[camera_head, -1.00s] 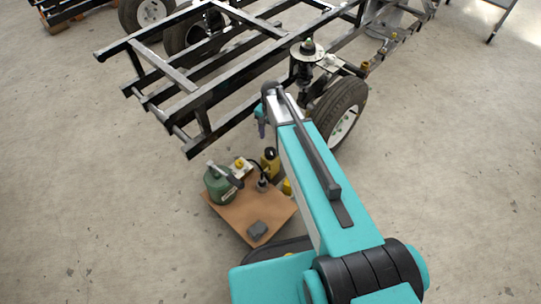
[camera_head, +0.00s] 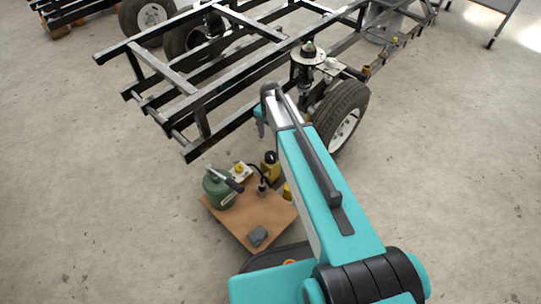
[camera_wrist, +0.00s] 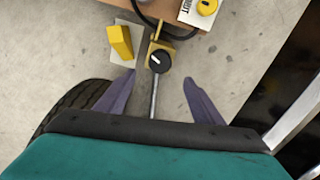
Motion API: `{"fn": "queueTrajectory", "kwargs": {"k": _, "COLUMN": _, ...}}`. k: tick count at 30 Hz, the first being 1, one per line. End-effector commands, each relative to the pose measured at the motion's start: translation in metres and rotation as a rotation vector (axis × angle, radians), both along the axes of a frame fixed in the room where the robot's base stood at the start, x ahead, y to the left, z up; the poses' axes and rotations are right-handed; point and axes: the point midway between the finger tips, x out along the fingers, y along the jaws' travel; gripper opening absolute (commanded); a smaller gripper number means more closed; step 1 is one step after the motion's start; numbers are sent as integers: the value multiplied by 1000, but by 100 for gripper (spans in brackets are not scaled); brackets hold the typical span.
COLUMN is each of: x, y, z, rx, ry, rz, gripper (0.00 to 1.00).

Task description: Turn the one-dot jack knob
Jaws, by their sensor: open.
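A round black knob (camera_wrist: 158,61) with a white pointer line shows in the wrist view, beside a yellow bracket (camera_wrist: 158,46) and above a thin silver rod. No dots can be made out on it, so I cannot tell whether it is the one-dot jack knob. My gripper (camera_wrist: 159,77) is open, its two purple fingers spread to either side of the rod below the knob. Nothing is between the fingers except the rod and knob in line of sight; contact cannot be told. In the head view the purple gripper fingers (camera_head: 260,128) are partly hidden by my arm.
A yellow wedge (camera_wrist: 120,42) lies left of the knob. A black chassis frame (camera_head: 190,100) and tyre (camera_head: 342,115) stand close.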

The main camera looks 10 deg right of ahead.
Motion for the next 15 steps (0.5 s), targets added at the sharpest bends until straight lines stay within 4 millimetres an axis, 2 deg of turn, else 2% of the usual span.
{"fn": "queueTrajectory", "kwargs": {"k": 15, "x": 1, "y": 0, "z": -75, "rx": -1, "ry": 1, "rz": 0, "gripper": 62}}
